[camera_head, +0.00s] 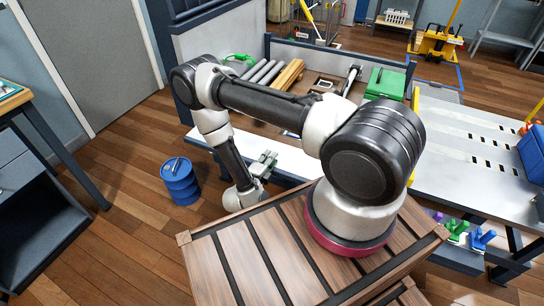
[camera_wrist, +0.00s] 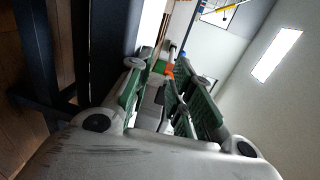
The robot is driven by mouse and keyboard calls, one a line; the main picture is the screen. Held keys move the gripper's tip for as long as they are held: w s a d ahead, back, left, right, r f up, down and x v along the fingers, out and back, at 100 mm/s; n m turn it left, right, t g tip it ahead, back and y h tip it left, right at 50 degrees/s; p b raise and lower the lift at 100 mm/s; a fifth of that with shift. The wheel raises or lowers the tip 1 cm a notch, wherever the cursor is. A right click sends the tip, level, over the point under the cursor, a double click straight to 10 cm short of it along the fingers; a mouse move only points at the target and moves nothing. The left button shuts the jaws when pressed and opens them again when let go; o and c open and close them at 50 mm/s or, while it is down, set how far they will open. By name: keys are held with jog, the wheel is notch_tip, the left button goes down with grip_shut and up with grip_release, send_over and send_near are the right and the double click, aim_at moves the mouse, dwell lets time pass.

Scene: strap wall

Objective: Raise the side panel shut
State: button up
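The side panel (camera_head: 290,159) appears to be the pale, dark-edged panel along the near side of a low-walled bed, folded down and roughly level in the head view. My arm crosses in front and hides part of it. My gripper (camera_head: 264,164) is low at the panel's near edge; whether it touches is unclear. In the wrist view my gripper (camera_wrist: 160,68) has its green-padded fingers apart, with no clear grasp between them. A dark blue edge (camera_wrist: 105,45) runs close beside the left finger.
The bed holds grey tubes (camera_head: 262,72), wooden beams (camera_head: 288,76) and a green case (camera_head: 385,84). A blue drum (camera_head: 180,181) stands on the floor at left. A slotted grey table (camera_head: 455,128) stands at right. Floor between drum and desk is clear.

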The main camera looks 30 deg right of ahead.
jog(key=shift+x, duration=1.2)
grip_shut()
grip_release()
